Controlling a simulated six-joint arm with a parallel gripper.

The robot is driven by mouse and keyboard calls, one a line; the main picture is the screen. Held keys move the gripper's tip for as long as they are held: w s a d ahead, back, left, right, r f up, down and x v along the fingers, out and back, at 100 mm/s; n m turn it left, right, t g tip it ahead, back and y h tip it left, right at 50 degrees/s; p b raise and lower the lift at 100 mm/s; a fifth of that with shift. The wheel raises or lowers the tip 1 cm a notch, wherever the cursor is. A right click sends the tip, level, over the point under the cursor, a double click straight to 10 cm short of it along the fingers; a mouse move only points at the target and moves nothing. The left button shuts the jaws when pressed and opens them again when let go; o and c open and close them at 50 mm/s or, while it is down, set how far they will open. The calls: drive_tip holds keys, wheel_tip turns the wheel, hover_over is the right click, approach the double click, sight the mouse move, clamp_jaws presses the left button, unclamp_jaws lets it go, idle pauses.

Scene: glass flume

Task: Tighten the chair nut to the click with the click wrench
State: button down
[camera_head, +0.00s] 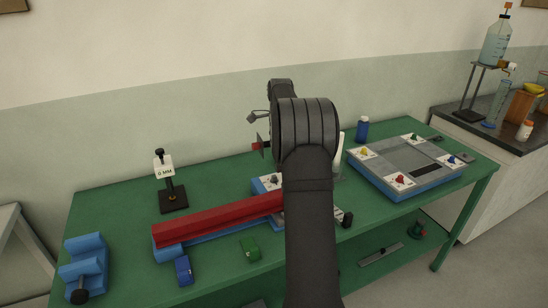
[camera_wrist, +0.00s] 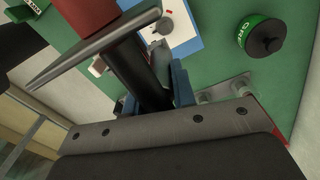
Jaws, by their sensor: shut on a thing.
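My gripper (camera_wrist: 152,92) is shut on a dark cylindrical handle, which I take to be the click wrench (camera_wrist: 138,72). Its blue fingers show on both sides of the handle. A flat grey bar (camera_wrist: 92,42) crosses near the handle's far end in the wrist view, with a red part (camera_wrist: 88,14) beyond it. In the head view my arm hides the gripper and most of what it holds. A small red part (camera_head: 257,146) shows left of my wrist, above the bench. I cannot pick out the chair nut in either view.
A long red bar (camera_head: 215,219) lies on a blue base on the green bench (camera_head: 115,205). A white plate with a grey knob (camera_head: 273,181) is beside my arm.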

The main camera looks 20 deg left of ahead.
drive_tip(key=d+r, duration=0.5)
drive_tip(key=d, duration=0.4)
drive_tip(key=shift+n, duration=0.3)
drive_tip(key=shift+w+a+f, duration=0.1)
drive_tip(key=shift+a+f, duration=1.15)
drive_tip(key=shift+a, duration=0.6)
drive_tip(key=shift+s+a+f, duration=0.1)
drive_tip(key=shift+a+f, duration=1.1)
drive_tip(key=shift+a, duration=0.65)
drive_tip(key=shift+w+a+f, duration=0.1)
drive_tip(key=shift+a+f, duration=1.15)
drive_tip(key=shift+a, duration=0.6)
drive_tip(key=shift+f, duration=1.15)
drive_tip(key=shift+m, duration=1.2)
drive_tip(key=shift+m, duration=1.1)
